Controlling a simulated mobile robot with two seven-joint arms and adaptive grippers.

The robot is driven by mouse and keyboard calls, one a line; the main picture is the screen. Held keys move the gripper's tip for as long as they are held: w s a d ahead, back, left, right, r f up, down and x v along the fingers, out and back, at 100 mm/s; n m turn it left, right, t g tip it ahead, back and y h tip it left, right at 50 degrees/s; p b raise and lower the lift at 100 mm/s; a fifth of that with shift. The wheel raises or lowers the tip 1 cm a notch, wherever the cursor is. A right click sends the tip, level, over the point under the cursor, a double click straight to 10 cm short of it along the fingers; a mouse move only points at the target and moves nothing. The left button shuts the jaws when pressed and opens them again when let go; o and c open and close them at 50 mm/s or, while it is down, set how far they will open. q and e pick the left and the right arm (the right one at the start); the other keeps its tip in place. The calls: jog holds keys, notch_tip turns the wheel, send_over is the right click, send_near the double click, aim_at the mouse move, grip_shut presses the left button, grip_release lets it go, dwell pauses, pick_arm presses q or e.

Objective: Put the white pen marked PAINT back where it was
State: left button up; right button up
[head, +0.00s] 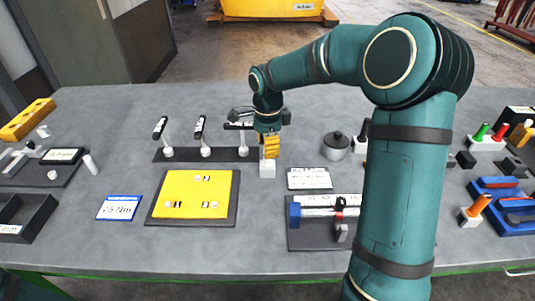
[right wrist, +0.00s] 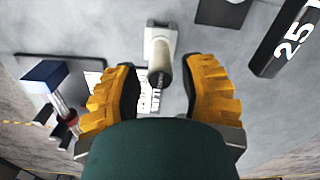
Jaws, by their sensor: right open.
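The white pen marked PAINT (right wrist: 157,98) shows in the right wrist view, with dark lettering along its side. It stands at a white holder block (right wrist: 160,38), with its near end towards my gripper. In the head view the white block (head: 267,169) sits on the table directly below my right gripper (head: 270,150), whose fingers hide the pen. My right gripper is open. Its yellow ribbed fingers (right wrist: 163,68) are on either side of the pen, with gaps visible on both sides. My left gripper is not in view.
A yellow plate (head: 195,194), a grey lidded pot (head: 336,145) and a blue-ended fixture (head: 295,214) are nearby. Bare table lies in front of the block.

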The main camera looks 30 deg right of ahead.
notch_tip(320, 180, up, 7)
jog(key=shift+r+p, duration=0.1)
jog(key=shift+p, duration=0.5)
